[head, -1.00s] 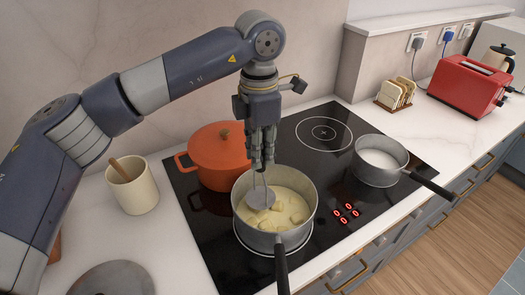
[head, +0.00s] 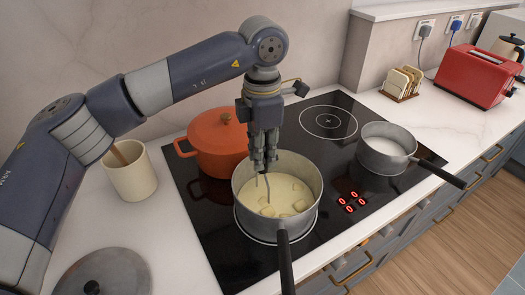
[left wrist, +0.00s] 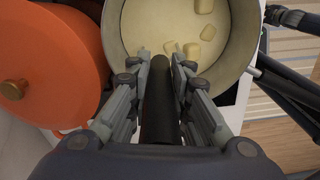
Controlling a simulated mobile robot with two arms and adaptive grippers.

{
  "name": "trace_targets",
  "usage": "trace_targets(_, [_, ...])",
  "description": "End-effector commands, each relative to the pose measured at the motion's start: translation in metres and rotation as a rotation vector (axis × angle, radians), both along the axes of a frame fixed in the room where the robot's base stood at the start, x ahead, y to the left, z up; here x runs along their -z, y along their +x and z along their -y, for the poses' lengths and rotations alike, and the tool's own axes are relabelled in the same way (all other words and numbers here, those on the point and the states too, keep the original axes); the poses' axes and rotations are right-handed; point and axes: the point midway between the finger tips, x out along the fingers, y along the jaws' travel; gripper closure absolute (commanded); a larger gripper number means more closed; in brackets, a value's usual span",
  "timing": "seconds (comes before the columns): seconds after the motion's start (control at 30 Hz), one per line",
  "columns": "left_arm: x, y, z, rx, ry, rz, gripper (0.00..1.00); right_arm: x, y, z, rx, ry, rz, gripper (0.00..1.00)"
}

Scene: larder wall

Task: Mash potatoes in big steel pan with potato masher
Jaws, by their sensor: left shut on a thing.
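The big steel pan (head: 237,201) stands on the front-left part of the black hob, its dark handle toward the front. Pale potato chunks (head: 286,208) sit in creamy liquid inside it; several also show in the left wrist view (left wrist: 208,32). My left gripper (head: 264,166) is above the pan's back-left side, pointing down, shut on the potato masher. The masher's metal shanks (head: 268,186) reach down into the pan; its head is hidden in the mash. In the left wrist view the masher's black handle (left wrist: 159,105) lies between the fingers.
An orange lidded pot (head: 215,140) stands close behind-left of the pan. A smaller saucepan (head: 383,153) with white content is to the right. A cream crock (head: 132,178) and a steel lid (head: 103,276) are on the left counter. A red toaster (head: 473,78) is far right.

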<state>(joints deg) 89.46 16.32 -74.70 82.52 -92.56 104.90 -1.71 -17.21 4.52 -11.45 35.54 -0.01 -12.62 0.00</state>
Motion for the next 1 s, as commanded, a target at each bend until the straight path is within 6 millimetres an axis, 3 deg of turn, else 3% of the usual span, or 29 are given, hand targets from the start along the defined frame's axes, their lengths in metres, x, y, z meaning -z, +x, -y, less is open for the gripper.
trace_targets(0.17, [-0.008, 0.0, 0.0, 0.0, -0.001, 0.001, 1.0, -0.005, 0.0, 0.0, 0.0, 0.0, 0.0, 0.6])
trace_targets(0.6, [-0.057, 0.0, 0.0, 0.0, -0.002, 0.001, 1.0, -0.033, 0.0, 0.0, 0.0, 0.0, 0.0, 0.6])
trace_targets(1.0, [-0.056, -0.003, 0.002, 0.001, -0.001, 0.001, 1.0, -0.03, 0.0, 0.0, 0.0, 0.0, 0.0, 0.6])
